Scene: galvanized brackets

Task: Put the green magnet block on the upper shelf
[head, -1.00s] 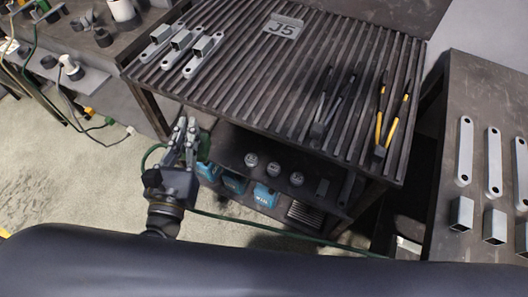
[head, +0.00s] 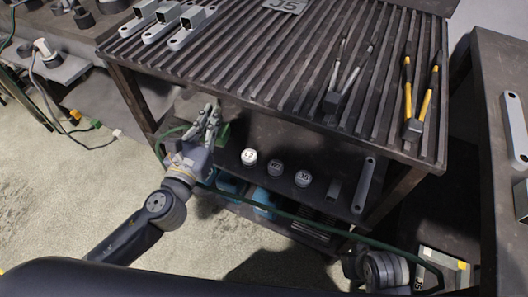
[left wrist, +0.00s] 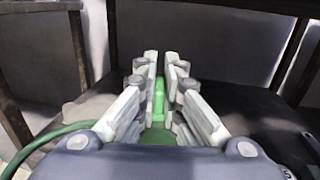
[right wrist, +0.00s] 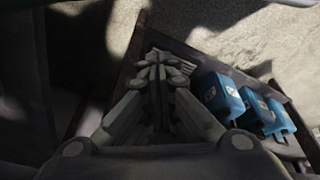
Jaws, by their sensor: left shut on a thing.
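My left gripper (head: 210,114) is shut on the green magnet block (head: 222,135), at the left end of the upper shelf (head: 285,150) under the slatted bench top. In the left wrist view, the green block (left wrist: 158,98) shows as a narrow strip between the fingers (left wrist: 158,75), which hide most of it. The dark shelf surface lies ahead and to the right. I cannot tell whether the block touches the shelf. My right gripper (right wrist: 160,70) looks shut and empty in the right wrist view, low beside the blue bins.
Blue bins (right wrist: 221,95) are on the lower shelf. The slatted bench top (head: 270,60) overhangs. A green cable (head: 300,217) crosses in front.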

